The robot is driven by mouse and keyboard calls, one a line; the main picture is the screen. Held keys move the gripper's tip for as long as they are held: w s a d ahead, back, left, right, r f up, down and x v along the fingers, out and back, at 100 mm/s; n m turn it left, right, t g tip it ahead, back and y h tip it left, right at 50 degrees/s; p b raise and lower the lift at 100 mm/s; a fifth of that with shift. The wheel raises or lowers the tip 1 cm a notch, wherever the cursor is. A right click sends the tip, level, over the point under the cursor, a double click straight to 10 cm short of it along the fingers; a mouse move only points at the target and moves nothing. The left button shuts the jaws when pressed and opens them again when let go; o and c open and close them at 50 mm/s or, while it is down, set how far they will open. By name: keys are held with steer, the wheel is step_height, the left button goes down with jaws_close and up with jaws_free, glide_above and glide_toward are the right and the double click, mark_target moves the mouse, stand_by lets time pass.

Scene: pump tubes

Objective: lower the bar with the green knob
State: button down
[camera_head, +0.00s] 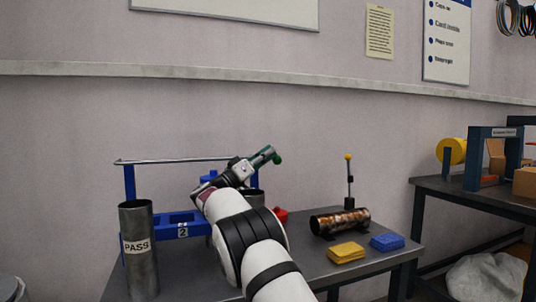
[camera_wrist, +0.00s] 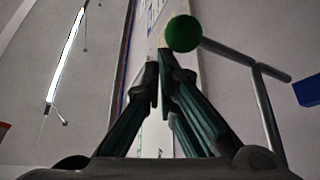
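The green knob (camera_head: 277,160) shows at the tip of my gripper (camera_head: 268,153) in the head view, just to its right and slightly lower. In the wrist view the green knob (camera_wrist: 184,33) is a round ball at the end of a thin grey bar (camera_wrist: 245,60), beside the right fingertip and not between the fingers. My gripper (camera_wrist: 159,62) has its fingers close together with only a narrow gap and nothing visible in it. I cannot tell whether it touches the knob. The blue frame (camera_head: 130,182), labelled 2, carries a silver rail and is partly hidden by my arm.
A grey tube marked PASS (camera_head: 139,265) stands at the table's left. A rusty tube (camera_head: 340,221), a yellow cloth (camera_head: 346,253), a blue cloth (camera_head: 387,242) and a thin post with a yellow knob (camera_head: 348,157) are on the right. A second table (camera_head: 470,202) stands farther right.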

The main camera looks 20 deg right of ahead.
steer(key=shift+w+d+f, duration=0.1)
steer(key=shift+f, duration=0.35)
step_height(320, 180, up, 11)
steer(key=shift+f, duration=0.1)
stand_by(0.5)
